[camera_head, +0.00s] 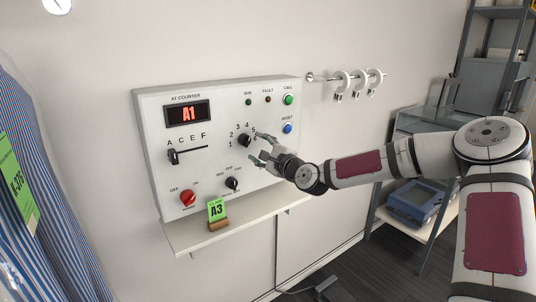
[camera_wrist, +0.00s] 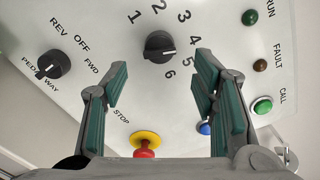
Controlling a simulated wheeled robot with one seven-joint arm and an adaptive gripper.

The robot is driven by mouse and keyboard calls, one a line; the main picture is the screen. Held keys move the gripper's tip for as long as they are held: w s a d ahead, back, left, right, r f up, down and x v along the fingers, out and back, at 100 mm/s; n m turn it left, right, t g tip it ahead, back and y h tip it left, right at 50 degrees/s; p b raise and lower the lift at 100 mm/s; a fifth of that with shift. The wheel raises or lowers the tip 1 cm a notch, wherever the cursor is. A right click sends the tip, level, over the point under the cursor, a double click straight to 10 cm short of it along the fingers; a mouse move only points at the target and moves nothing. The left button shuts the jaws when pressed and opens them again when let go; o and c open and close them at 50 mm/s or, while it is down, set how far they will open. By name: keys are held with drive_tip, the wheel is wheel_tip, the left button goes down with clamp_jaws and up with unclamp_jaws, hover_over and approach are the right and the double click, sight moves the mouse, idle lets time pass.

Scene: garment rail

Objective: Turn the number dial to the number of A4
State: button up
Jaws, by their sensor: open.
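The black number dial (camera_head: 245,140) is on the white control panel (camera_head: 222,165). In the wrist view the dial (camera_wrist: 159,46) has 1 to 6 printed around it, and its white mark faces right, toward the 4 and 5 side. The red display (camera_head: 187,113) reads A1. The letter lever (camera_head: 173,157) stands at A. My gripper (camera_head: 259,148) is open in front of the panel, close to the dial's lower right. In the wrist view my fingers (camera_wrist: 158,78) are spread below the dial on either side, holding nothing; contact with it cannot be seen.
A green A3 card (camera_head: 217,210) stands on the shelf (camera_head: 240,220) below. A red knob (camera_head: 187,198), a black mode knob (camera_head: 232,184), a blue button (camera_head: 287,128) and a green button (camera_head: 289,99) are near. A rail with rings (camera_head: 345,77) is right; striped cloth (camera_head: 50,220) hangs left.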

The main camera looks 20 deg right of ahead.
drive_tip(key=shift+v, duration=2.75)
drive_tip(key=s+a+f+n+g+h, duration=0.2)
drive_tip(key=s+a+f+n+g, duration=0.65)
drive_tip(key=s+n, duration=0.2)
drive_tip(key=s+d+r+n+g+h, duration=0.1)
drive_tip(key=s+r+n, duration=0.2)
drive_tip(key=s, duration=0.8)
drive_tip(key=s+d+r+n+g+h, duration=0.1)
drive_tip(key=s+d+r+n, duration=0.1)
drive_tip(key=s+r, duration=0.4)
drive_tip(key=s+d+r+n+g+h, duration=0.1)
drive_tip(key=s+r+n, duration=0.3)
drive_tip(key=s, duration=1.2)
drive_tip(key=shift+s+d+r+n+h, duration=0.25)
drive_tip(key=shift+d+n+h, duration=0.05)
drive_tip(key=shift+d+n, duration=0.15)
